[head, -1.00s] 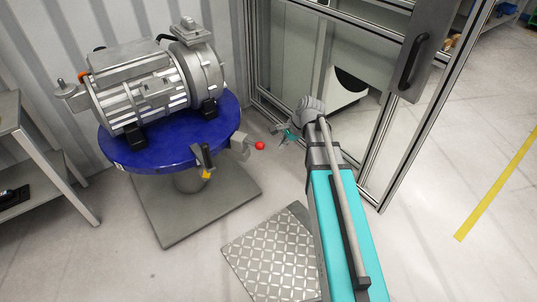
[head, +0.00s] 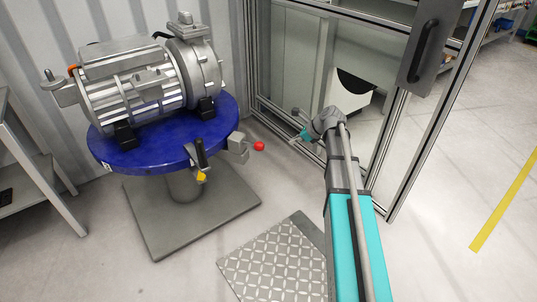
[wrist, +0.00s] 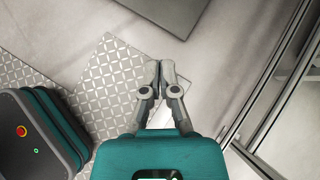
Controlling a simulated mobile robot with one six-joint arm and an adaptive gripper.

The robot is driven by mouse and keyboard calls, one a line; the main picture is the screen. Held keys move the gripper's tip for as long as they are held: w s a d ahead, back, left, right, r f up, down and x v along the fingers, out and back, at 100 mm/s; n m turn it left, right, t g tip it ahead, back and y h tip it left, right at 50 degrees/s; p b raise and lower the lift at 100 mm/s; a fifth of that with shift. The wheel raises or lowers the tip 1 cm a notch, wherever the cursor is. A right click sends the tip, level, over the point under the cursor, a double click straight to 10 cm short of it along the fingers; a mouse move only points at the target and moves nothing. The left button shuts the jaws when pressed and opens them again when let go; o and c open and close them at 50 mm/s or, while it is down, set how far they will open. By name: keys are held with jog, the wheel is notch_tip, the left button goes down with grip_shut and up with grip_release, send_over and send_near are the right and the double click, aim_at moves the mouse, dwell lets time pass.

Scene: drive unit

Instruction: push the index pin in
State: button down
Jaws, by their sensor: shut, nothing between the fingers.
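The index pin shows as a red ball knob (head: 259,146) on a grey block (head: 238,147) at the right rim of the blue round turntable (head: 150,160). The knob stands out to the right of the block. My gripper (head: 294,141) is to the right of the knob, apart from it, with a gap of bare floor between them in the head view. In the wrist view my gripper (wrist: 166,64) has its fingertips together, with nothing between them. The wrist view does not show the knob.
A grey motor (head: 150,85) sits on the turntable. A black lever with a yellow tip (head: 201,177) is at its front rim. A glass-panelled frame (head: 385,150) stands close behind and right of my arm. A tread plate (head: 275,262) lies on the floor.

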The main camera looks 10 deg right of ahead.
aim_at(259, 146)
jog(key=shift+w+d+f+m, duration=0.3)
jog(key=shift+w+m, duration=0.05)
jog(key=shift+m, duration=0.05)
jog(key=shift+a+f+b, duration=0.1)
jog(key=shift+f+b, duration=0.05)
jog(key=shift+b, duration=0.2)
jog(key=w+a+r+b+x, duration=0.1)
jog(key=b+x, duration=0.5)
jog(key=x, duration=0.6)
jog(key=shift+w+a+r+b, duration=0.35)
jog(key=shift+a+r+b, duration=0.05)
jog(key=shift+a, duration=0.1)
